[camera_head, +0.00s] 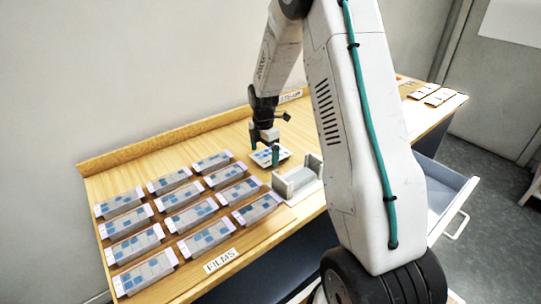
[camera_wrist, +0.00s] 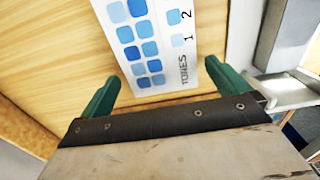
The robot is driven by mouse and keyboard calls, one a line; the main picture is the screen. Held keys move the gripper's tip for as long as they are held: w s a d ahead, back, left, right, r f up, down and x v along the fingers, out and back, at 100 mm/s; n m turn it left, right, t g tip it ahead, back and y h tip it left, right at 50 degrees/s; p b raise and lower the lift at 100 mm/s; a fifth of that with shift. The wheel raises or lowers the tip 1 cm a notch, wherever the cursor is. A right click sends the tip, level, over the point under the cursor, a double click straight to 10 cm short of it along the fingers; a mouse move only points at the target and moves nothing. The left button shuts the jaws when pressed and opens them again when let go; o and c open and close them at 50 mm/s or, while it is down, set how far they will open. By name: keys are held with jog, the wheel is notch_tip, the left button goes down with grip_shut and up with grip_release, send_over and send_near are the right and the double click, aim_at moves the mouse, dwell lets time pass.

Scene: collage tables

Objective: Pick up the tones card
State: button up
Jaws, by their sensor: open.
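The tones card (camera_head: 284,154) is a white card with blue squares. It lies on the wooden table, in front of the back ledge. In the wrist view the card (camera_wrist: 157,50) shows two columns of light and dark blue squares and the printed word TONES, and its top is cut off by the frame edge. My gripper (camera_head: 266,153) is over the card, pointing down. In the wrist view my gripper (camera_wrist: 162,72) is open, with one green finger on each side of the card's near end. Whether the fingertips touch the table cannot be told.
Several cards with blue patches (camera_head: 185,195) stand in rows at left, behind a FILMS label (camera_head: 221,260). A grey and white holder (camera_head: 299,182) stands right of the tones card. An open drawer (camera_head: 452,196) juts out at right. More cards (camera_head: 436,96) lie at the far right.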

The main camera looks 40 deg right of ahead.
jog(key=shift+f, duration=0.2)
dwell(0.3)
jog(key=c, duration=0.9)
jog(key=shift+o, duration=0.2)
